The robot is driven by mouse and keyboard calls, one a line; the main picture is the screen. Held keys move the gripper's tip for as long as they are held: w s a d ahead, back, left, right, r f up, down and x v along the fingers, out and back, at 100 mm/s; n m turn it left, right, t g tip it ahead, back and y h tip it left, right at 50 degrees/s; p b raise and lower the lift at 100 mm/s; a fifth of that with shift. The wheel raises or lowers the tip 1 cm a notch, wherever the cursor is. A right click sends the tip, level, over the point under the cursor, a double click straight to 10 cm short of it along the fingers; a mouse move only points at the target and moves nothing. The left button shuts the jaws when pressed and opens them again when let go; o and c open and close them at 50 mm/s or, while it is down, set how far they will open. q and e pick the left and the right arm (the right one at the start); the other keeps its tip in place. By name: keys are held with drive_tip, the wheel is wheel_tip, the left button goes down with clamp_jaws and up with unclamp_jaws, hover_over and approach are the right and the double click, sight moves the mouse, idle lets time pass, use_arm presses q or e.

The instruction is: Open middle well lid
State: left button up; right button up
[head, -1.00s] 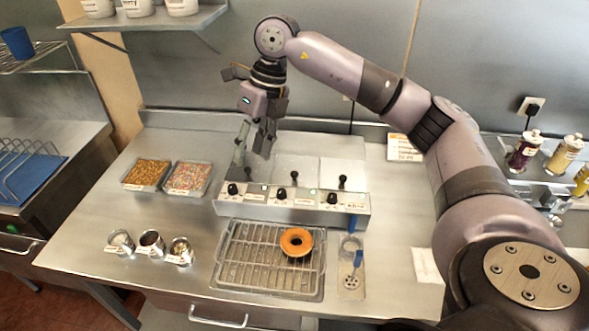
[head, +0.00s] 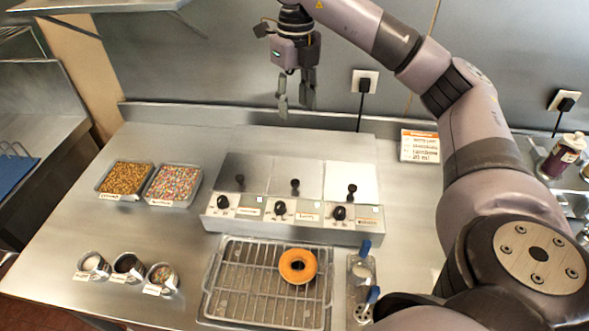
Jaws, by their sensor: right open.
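The glaze warmer (head: 292,222) stands on the steel counter with three wells in a row. The middle well lid (head: 297,172) lies flat and closed, with a small black knob (head: 295,185) near its front edge. The left lid (head: 246,170) looks darker and the right lid (head: 349,177) looks whiter; both also lie flat, each with a black knob. My right gripper (head: 296,109) is open and empty, fingers pointing down. In the picture it is above the rear of the middle well, apart from the lid. My left gripper is not in view.
Two sprinkle trays (head: 126,178) and three small cups (head: 126,266) are at left. A holder with blue-handled tools (head: 364,250) is at right. The wall is close behind.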

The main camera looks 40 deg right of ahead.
drive_tip(key=b, duration=0.5)
hover_over(296, 182)
wheel_tip(296, 182, down, 5)
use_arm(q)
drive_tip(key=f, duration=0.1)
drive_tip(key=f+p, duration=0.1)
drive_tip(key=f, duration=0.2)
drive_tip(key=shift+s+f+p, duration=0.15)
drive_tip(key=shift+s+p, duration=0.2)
use_arm(e)
wheel_tip(296, 182, down, 18)
drive_tip(key=shift+w+f, duration=0.1)
drive_tip(key=shift+f, duration=0.05)
drive_tip(key=shift+c, duration=0.3)
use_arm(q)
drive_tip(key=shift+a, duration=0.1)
use_arm(e)
clamp_jaws()
